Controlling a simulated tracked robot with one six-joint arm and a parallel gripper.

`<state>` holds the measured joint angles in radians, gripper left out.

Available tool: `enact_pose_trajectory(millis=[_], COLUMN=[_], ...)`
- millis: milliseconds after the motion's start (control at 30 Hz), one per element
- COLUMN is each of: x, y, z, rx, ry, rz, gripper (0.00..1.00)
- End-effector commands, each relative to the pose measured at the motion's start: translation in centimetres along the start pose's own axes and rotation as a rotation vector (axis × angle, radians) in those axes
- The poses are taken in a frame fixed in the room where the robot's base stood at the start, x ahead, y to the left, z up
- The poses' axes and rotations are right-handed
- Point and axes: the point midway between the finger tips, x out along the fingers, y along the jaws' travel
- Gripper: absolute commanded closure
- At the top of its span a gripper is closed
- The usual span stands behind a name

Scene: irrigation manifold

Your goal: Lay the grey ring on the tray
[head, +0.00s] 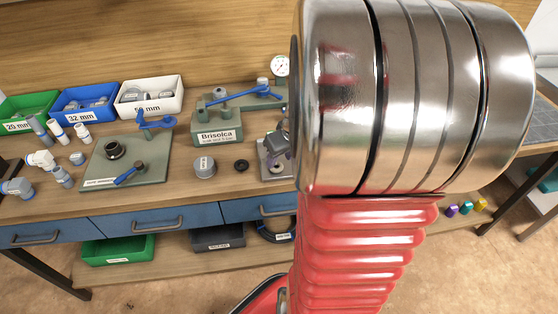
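A short grey ring-like cylinder (205,168) sits on the wooden bench in front of the green-grey block labelled Brisolca. I cannot tell for sure whether it is the grey ring. A small black ring (241,165) lies flat to its right. A pale, tray-like plate (265,172) shows partly at the edge of my arm, with a small round piece (277,170) on it. A dark grey blocky part (276,143) is above this plate. I cannot tell whether it is my gripper. My arm hides what lies further right, and no fingertips can be made out.
A green-grey plate (155,172) holds a dark round fitting (113,149) and blue-handled tools. Green (15,125), blue (88,117) and white (150,108) bins stand behind. Pipe fittings (40,159) lie at the left. A dial gauge (280,66) stands at the back.

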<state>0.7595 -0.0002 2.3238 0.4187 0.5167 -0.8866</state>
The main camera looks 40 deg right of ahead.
Motion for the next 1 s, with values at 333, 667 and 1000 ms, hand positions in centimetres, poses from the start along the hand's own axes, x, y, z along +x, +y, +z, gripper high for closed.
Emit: enact_pose_trajectory(millis=[333, 667, 1000], x=[-4.6, -7.9, -8.1], y=[0.1, 0.0, -0.1], z=[-0.1, 0.0, 0.0], rx=[0.0, 0.0, -0.001], ry=[0.003, 0.001, -0.001], rz=[0.003, 0.001, 0.0], gripper=[0.6, 0.6, 0.6])
